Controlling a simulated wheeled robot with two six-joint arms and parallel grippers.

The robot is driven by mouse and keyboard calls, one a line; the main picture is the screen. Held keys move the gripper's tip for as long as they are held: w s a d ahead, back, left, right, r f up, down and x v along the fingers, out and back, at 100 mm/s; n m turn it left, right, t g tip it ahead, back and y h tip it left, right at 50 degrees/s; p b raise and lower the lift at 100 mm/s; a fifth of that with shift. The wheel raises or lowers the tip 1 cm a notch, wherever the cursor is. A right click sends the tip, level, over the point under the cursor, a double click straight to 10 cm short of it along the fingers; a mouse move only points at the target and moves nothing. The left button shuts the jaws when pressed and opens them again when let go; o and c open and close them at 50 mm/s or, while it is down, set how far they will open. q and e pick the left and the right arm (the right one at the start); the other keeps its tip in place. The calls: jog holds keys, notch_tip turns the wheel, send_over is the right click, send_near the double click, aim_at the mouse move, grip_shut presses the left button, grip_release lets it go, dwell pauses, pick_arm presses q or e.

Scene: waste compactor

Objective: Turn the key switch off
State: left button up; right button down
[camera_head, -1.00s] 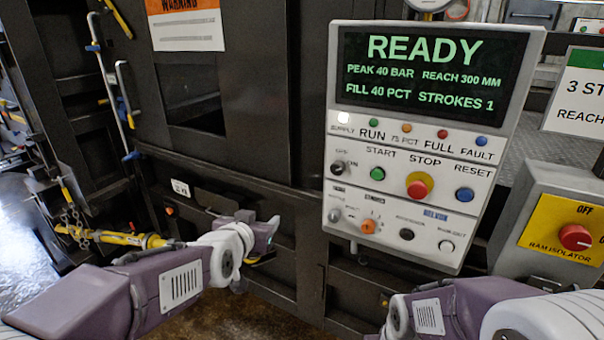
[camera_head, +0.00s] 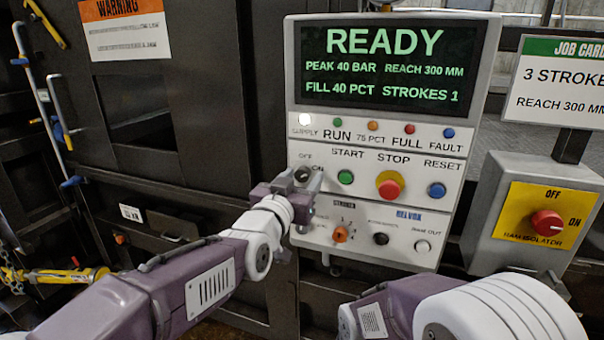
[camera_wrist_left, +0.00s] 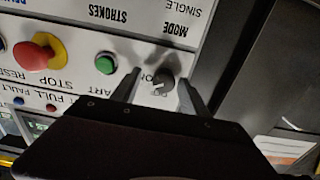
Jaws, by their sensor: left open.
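The key switch (camera_head: 302,174) is a small dark round knob at the left end of the control panel's (camera_head: 468,130) button row, with OFF printed above it and ON to its right. My left gripper (camera_head: 297,183) is at the knob and partly covers its surroundings. In the left wrist view, which is upside down, the knob (camera_wrist_left: 164,82) lies between the two open fingers (camera_wrist_left: 158,92), with a gap on either side. Contact with the panel cannot be told. Of my right arm only links show at the lower right; its gripper is out of view.
The green START button (camera_head: 345,177), red STOP button (camera_head: 389,186) and blue RESET button (camera_head: 437,190) are right of the switch. An orange selector (camera_head: 341,234) is below. The red ram isolator knob (camera_head: 546,223) is on a box at right. The screen (camera_head: 388,72) reads READY.

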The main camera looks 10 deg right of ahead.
pick_arm(q)
jog(key=shift+w+a+f, duration=0.1)
jog(key=shift+w+a, duration=0.15)
jog(key=shift+w, duration=0.1)
jog(key=c, duration=0.3)
jog(key=shift+d, duration=0.15)
grip_shut()
